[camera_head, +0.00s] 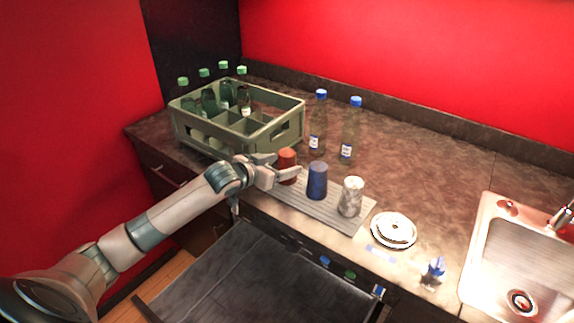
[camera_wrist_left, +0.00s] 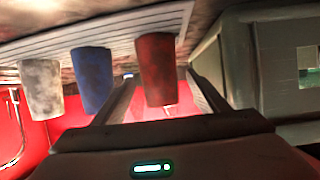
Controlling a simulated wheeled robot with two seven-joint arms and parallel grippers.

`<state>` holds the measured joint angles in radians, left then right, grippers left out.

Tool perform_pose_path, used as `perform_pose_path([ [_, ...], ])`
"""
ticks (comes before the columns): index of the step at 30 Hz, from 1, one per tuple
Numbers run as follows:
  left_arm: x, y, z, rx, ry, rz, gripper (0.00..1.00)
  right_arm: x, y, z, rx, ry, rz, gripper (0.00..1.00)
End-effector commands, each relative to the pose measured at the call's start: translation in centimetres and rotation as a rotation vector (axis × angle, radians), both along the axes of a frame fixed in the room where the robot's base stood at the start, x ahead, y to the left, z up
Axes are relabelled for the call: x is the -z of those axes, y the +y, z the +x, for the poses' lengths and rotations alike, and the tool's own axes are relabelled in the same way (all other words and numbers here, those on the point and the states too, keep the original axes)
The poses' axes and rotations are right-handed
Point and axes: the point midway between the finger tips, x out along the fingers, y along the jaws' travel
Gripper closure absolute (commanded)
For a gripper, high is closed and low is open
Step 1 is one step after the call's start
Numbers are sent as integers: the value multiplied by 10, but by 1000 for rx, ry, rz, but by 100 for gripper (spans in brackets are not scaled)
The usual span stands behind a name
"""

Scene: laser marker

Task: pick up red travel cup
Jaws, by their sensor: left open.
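The red travel cup (camera_head: 287,164) stands at the left end of a ribbed grey tray (camera_head: 330,221) on the counter, partly hidden by my gripper in the head view. My left gripper (camera_head: 284,168) is open and reaches in from the left at the cup. In the left wrist view the red cup (camera_wrist_left: 157,70) sits between the two fingers (camera_wrist_left: 160,90); I cannot tell whether either finger touches it. A blue cup (camera_head: 317,181) and a grey marbled cup (camera_head: 351,196) stand to its right on the tray. My right gripper is not in view.
A green-grey crate (camera_head: 240,127) with several green-capped bottles stands behind and left. Two blue-capped bottles (camera_head: 318,121) (camera_head: 350,130) stand behind the cups. White plates (camera_head: 393,231) and a sink (camera_head: 525,255) are to the right. The counter behind the cups toward the right is clear.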

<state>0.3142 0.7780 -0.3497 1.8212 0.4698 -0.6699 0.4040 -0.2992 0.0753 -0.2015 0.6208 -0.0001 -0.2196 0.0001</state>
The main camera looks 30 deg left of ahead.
Motion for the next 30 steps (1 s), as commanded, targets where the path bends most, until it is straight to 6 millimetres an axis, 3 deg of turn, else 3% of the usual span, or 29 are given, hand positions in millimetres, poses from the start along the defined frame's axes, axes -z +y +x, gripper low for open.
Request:
perform_pose_path([
  [9, 11, -6, 25, 1, 0, 0, 33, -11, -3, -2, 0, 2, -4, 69],
  [23, 12, -5, 25, 1, 0, 1, 33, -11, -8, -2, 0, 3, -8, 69],
  [24, 12, -5, 25, 1, 0, 1, 36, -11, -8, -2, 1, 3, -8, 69],
  [30, 12, -5, 25, 1, 0, 1, 81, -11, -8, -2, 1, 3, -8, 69],
])
